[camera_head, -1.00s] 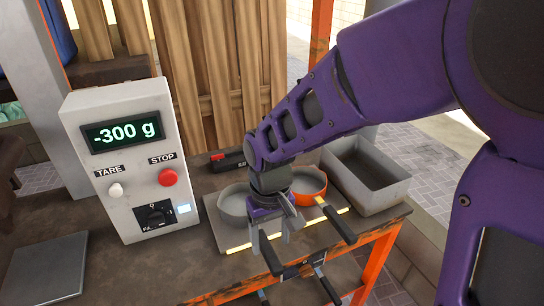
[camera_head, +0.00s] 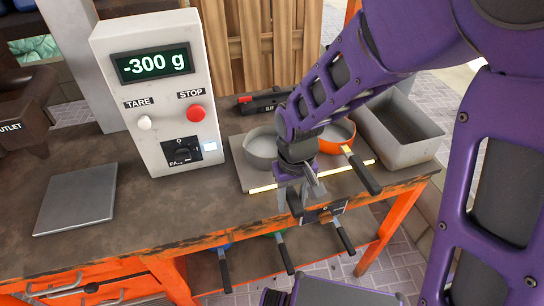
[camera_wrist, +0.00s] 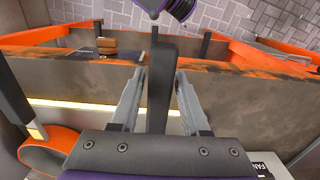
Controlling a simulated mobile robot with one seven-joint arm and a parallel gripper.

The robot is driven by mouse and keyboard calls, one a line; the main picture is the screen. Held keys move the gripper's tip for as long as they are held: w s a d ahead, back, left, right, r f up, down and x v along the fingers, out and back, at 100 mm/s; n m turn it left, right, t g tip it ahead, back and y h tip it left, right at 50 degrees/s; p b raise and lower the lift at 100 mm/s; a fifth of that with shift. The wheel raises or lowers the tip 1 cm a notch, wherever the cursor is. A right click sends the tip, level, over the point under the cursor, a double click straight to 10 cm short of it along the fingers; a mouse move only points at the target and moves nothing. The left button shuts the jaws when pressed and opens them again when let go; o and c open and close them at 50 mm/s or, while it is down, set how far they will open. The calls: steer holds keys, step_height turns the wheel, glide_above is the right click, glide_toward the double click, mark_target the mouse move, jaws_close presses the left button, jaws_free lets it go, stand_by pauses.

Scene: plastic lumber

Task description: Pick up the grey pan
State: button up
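The grey pan (camera_head: 262,152) sits on a grey plate (camera_head: 247,178) at the workbench's front right, partly hidden by my arm. Its black handle (camera_head: 295,203) points toward the bench's front edge. My gripper (camera_head: 296,190) is over this handle. In the wrist view my gripper (camera_wrist: 158,82) is open, with one finger on each side of the dark handle (camera_wrist: 161,75) and small gaps showing between. The pan's bowl is hidden in the wrist view.
An orange pan (camera_head: 338,134) with a black handle stands close to the right, also in the wrist view (camera_wrist: 52,152). A scale display box (camera_head: 160,95) stands left. More black handles (camera_head: 284,254) show below the bench edge.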

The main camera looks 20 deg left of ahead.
jaws_close()
stand_by(1.1)
